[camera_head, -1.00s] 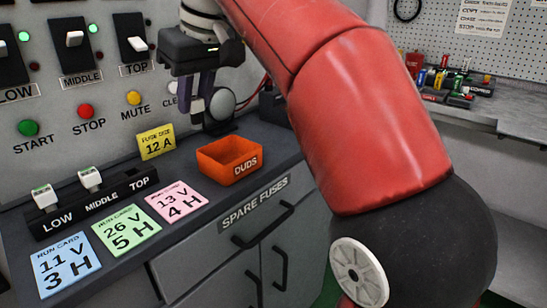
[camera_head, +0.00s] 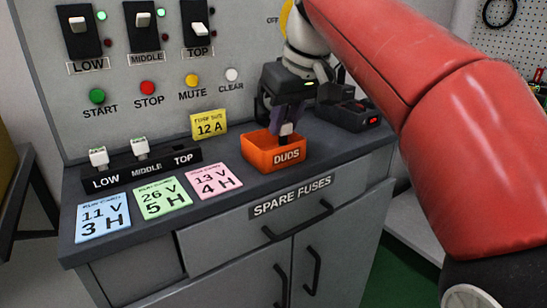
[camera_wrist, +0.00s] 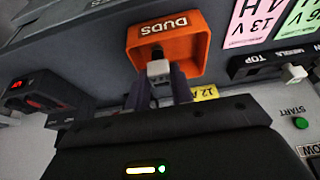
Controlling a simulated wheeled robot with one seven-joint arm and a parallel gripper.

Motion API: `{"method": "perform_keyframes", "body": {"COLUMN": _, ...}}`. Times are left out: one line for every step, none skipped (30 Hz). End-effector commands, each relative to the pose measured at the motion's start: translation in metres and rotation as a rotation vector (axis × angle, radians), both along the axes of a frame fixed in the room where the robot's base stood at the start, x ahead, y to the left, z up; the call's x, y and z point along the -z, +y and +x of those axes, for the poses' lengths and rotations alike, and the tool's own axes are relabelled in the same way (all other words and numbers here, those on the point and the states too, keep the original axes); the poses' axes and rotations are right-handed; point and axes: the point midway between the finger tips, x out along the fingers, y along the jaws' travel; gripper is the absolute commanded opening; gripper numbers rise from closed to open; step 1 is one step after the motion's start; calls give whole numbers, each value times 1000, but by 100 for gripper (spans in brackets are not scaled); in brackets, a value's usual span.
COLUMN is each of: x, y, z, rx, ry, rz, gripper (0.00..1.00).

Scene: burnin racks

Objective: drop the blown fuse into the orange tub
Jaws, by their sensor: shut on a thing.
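The orange tub (camera_head: 262,157), labelled DUDS, stands on the dark counter to the right of the yellow fuse card. My gripper (camera_head: 287,128) points down over the tub's right part. It is shut on the blown fuse (camera_head: 286,129), a small piece with a pale body. In the wrist view the fuse (camera_wrist: 159,70) shows between the fingers, with a dark end over the inside of the orange tub (camera_wrist: 198,42). I cannot tell whether the fuse touches the tub's floor.
A black fuse holder (camera_head: 185,158) marked LOW, MIDDLE, TOP holds white fuses at LOW and MIDDLE; TOP is empty. Run cards (camera_head: 162,197) lie in front. A dark device (camera_head: 350,114) with a red light stands right of the tub. Panel switches and buttons (camera_head: 149,88) rise behind.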

Motion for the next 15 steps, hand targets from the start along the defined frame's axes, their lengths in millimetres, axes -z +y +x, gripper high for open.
{"method": "perform_keyframes", "body": {"x": 1, "y": 0, "z": 0, "rx": 0, "ry": 0, "rz": 0, "gripper": 8}}
{"method": "perform_keyframes", "body": {"x": 1, "y": 0, "z": 0, "rx": 0, "ry": 0, "rz": 0, "gripper": 8}}
{"method": "perform_keyframes", "body": {"x": 1, "y": 0, "z": 0, "rx": 0, "ry": 0, "rz": 0, "gripper": 8}}
{"method": "perform_keyframes", "body": {"x": 1, "y": 0, "z": 0, "rx": 0, "ry": 0, "rz": 0, "gripper": 8}}
{"method": "perform_keyframes", "body": {"x": 0, "y": 0, "z": 0, "rx": 0, "ry": 0, "rz": 0, "gripper": 8}}
{"method": "perform_keyframes", "body": {"x": 0, "y": 0, "z": 0, "rx": 0, "ry": 0, "rz": 0, "gripper": 8}}
{"method": "perform_keyframes", "body": {"x": 0, "y": 0, "z": 0, "rx": 0, "ry": 0, "rz": 0, "gripper": 8}}
{"method": "perform_keyframes", "body": {"x": 0, "y": 0, "z": 0, "rx": 0, "ry": 0, "rz": 0, "gripper": 8}}
{"method": "perform_keyframes", "body": {"x": 0, "y": 0, "z": 0, "rx": 0, "ry": 0, "rz": 0, "gripper": 28}}
{"method": "perform_keyframes", "body": {"x": 0, "y": 0, "z": 0, "rx": 0, "ry": 0, "rz": 0, "gripper": 32}}
{"method": "perform_keyframes", "body": {"x": 0, "y": 0, "z": 0, "rx": 0, "ry": 0, "rz": 0, "gripper": 36}}
{"method": "perform_keyframes", "body": {"x": 0, "y": 0, "z": 0, "rx": 0, "ry": 0, "rz": 0, "gripper": 41}}
{"method": "perform_keyframes", "body": {"x": 0, "y": 0, "z": 0, "rx": 0, "ry": 0, "rz": 0, "gripper": 45}}
{"method": "perform_keyframes", "body": {"x": 0, "y": 0, "z": 0, "rx": 0, "ry": 0, "rz": 0, "gripper": 48}}
{"method": "perform_keyframes", "body": {"x": 0, "y": 0, "z": 0, "rx": 0, "ry": 0, "rz": 0, "gripper": 48}}
